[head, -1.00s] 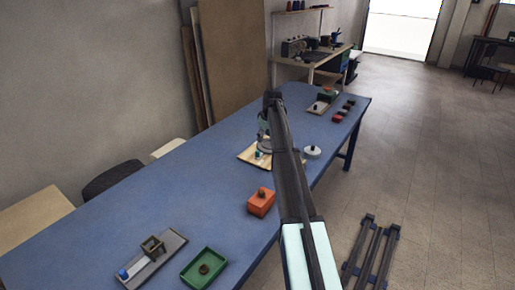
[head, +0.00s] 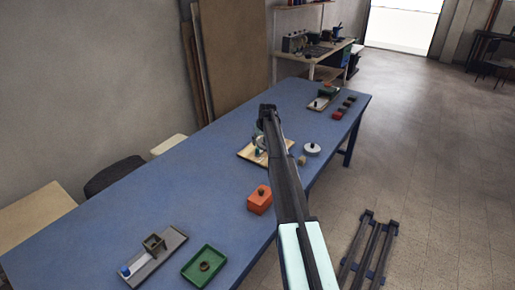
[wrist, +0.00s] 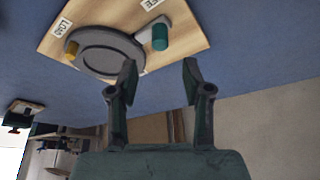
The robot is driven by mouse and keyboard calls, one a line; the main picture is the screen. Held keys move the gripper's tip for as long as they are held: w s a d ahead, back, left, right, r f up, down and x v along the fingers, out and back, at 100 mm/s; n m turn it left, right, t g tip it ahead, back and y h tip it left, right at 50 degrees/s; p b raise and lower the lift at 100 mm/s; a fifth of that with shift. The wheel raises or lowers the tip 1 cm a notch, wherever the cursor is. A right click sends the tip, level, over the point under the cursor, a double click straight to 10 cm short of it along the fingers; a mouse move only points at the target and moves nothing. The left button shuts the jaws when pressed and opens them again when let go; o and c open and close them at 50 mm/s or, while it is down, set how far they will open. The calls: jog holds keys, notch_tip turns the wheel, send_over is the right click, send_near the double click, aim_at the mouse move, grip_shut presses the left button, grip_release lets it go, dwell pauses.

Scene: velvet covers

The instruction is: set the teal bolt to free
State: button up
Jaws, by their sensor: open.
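In the wrist view, the teal bolt (wrist: 160,37) is a short cylinder on a pale strip beside a round grey disc (wrist: 108,52). Both are on a light wooden board (wrist: 190,35), which also shows in the head view (head: 246,154). My arm hides part of the board in the head view.
On the blue table (head: 180,200) stand an orange box (head: 260,201), a green tray (head: 190,272), a grey-based fixture (head: 160,258) and a white round thing (head: 312,149). Several small blocks lie at the far end. The table's middle left is clear.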

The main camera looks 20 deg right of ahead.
aim_at(258, 148)
jog(key=p+x, duration=0.2)
jog(key=x, duration=0.6)
